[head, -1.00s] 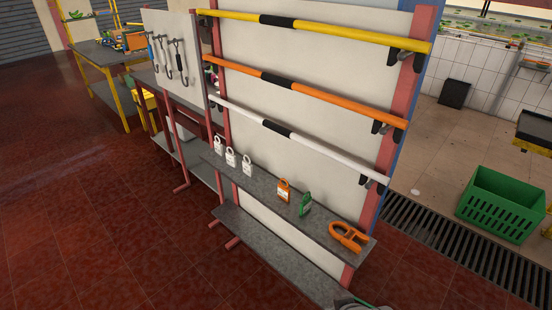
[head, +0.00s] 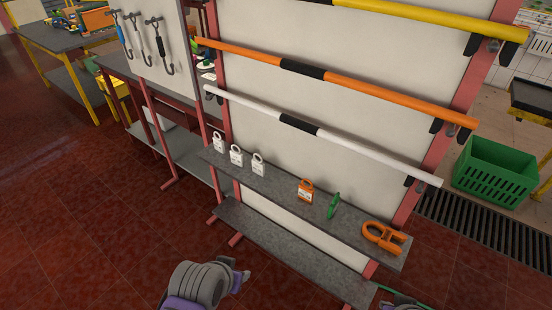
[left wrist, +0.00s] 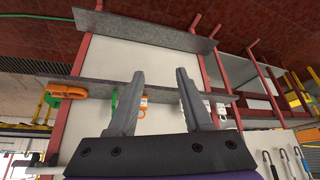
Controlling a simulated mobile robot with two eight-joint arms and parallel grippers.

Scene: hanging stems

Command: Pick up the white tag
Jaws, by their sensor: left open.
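Three white tags stand in a row on the left part of the upper grey shelf (head: 285,197): a left one (head: 218,142), a middle one (head: 236,156) and a right one (head: 258,165). In the left wrist view, which is upside down, white tags (left wrist: 220,109) show beside and partly behind the right finger. My left gripper (left wrist: 160,78) is open and empty, its fingers pointing toward the rack. In the head view its arm is at the bottom, low in front of the shelves and apart from the tags. The right gripper's fingers do not show.
White, orange and yellow bars hang above. Hooks (head: 159,48) hang at left. A lower shelf (head: 285,252) juts out below.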

